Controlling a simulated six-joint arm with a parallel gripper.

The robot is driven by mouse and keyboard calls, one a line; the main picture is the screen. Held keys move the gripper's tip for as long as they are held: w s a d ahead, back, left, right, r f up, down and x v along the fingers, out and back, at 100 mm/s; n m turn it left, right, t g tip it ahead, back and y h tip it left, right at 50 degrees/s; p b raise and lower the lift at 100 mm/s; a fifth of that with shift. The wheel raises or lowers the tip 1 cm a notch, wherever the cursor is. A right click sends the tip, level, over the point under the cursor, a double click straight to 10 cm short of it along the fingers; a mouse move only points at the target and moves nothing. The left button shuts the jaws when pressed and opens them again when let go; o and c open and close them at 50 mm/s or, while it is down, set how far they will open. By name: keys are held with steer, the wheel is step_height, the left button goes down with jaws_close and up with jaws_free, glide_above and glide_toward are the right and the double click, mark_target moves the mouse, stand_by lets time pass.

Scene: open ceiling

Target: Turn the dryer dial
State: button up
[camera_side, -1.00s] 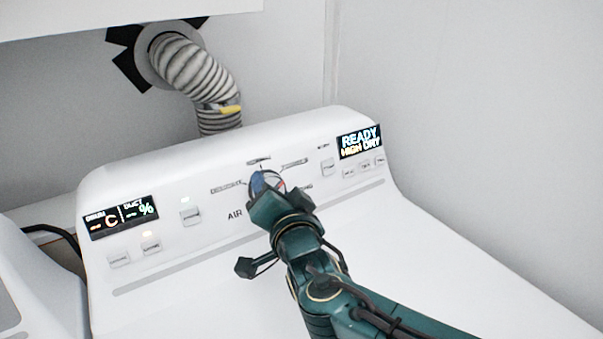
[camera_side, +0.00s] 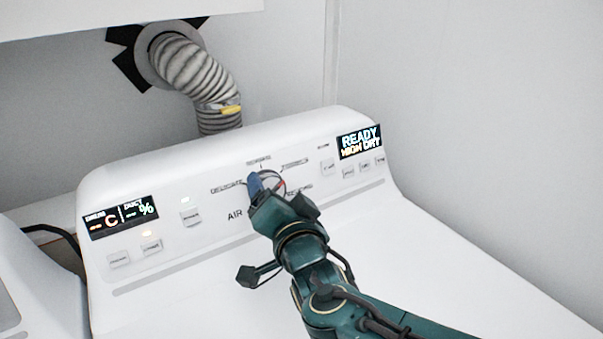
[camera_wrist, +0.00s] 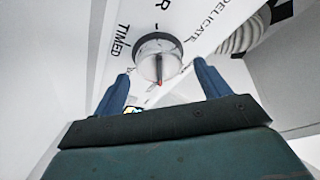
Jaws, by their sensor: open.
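The dryer dial (camera_wrist: 157,58) is a round silver knob with a red pointer mark, set in the dryer's sloped panel. In the wrist view it sits ahead of my gripper (camera_wrist: 163,85), roughly centred between the two blue fingers. The fingers are apart and empty, one to each side of the dial's lower part, and I see no clear contact. In the side view the dial (camera_side: 272,182) is partly hidden by my gripper (camera_side: 264,186), which is at the panel. Printed labels, including "TIMED" and "DELICATE", surround the dial.
The white dryer panel carries a left display (camera_side: 120,216), a right display (camera_side: 360,142) reading "READY HIGH DRY", and several buttons (camera_side: 190,217). A ribbed duct hose (camera_side: 195,75) rises behind the panel. The dryer's top (camera_side: 440,260) is clear right of my arm.

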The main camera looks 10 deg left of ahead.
step_height(320, 180, up, 7)
steer(key=s, duration=0.1)
steer(key=shift+d, duration=0.3)
steer(key=shift+d+r, duration=0.1)
stand_by(0.3)
